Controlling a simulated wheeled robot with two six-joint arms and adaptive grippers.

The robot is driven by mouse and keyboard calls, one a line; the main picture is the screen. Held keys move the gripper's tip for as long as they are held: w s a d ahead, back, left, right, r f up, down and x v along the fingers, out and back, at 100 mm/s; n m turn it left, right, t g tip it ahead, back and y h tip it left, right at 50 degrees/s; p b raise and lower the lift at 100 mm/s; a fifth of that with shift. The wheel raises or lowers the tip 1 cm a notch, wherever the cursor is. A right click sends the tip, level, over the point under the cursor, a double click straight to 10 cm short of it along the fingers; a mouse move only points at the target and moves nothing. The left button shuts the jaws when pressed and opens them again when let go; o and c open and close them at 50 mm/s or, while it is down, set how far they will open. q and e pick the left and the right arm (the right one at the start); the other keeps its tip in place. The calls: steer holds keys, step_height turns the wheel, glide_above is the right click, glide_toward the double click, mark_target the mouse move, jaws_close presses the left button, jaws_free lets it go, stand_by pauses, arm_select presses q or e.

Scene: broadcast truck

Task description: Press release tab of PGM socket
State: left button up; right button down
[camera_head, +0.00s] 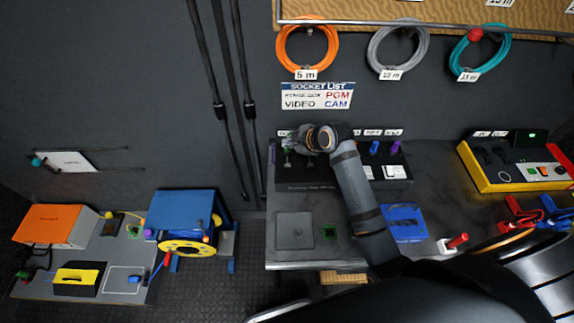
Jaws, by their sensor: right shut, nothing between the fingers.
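The dark socket panel (305,187) stands at the back of the grey bench (345,254). My right gripper (287,152) is at the panel's left part, shut with nothing between its fingers. A small green part shows by its fingertips; I cannot tell if they touch it. My right wrist and forearm cross in front of the panel and hide its middle. I cannot make out the PGM socket or its release tab. The sign (318,96) above is headed SOCKET LIST and has PGM in red. My left gripper is not in view.
Blue and purple plugs (374,147) stand on the panel's right part. A blue mat (404,223) lies right of my forearm, and a yellow console (515,165) stands farther right. The bench's left part holds a flat grey square (294,230). Cable coils (307,46) hang above.

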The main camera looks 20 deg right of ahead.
step_height(320, 180, down, 2)
steer(key=shift+s+f+b, duration=0.1)
steer(key=shift+f+b, duration=0.1)
steer(key=shift+b, duration=0.8)
steer(key=b, duration=0.4)
glide_above(289, 166)
step_height(289, 166, down, 4)
steer(key=shift+s+f, duration=0.1)
steer(key=shift+f, duration=0.1)
steer(key=shift+f+b, duration=0.35)
steer(key=shift+f, duration=0.2)
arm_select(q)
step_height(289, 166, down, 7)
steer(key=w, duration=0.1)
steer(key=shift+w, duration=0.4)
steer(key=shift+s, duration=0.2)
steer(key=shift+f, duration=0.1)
arm_select(e)
steer(key=shift+f, duration=0.4)
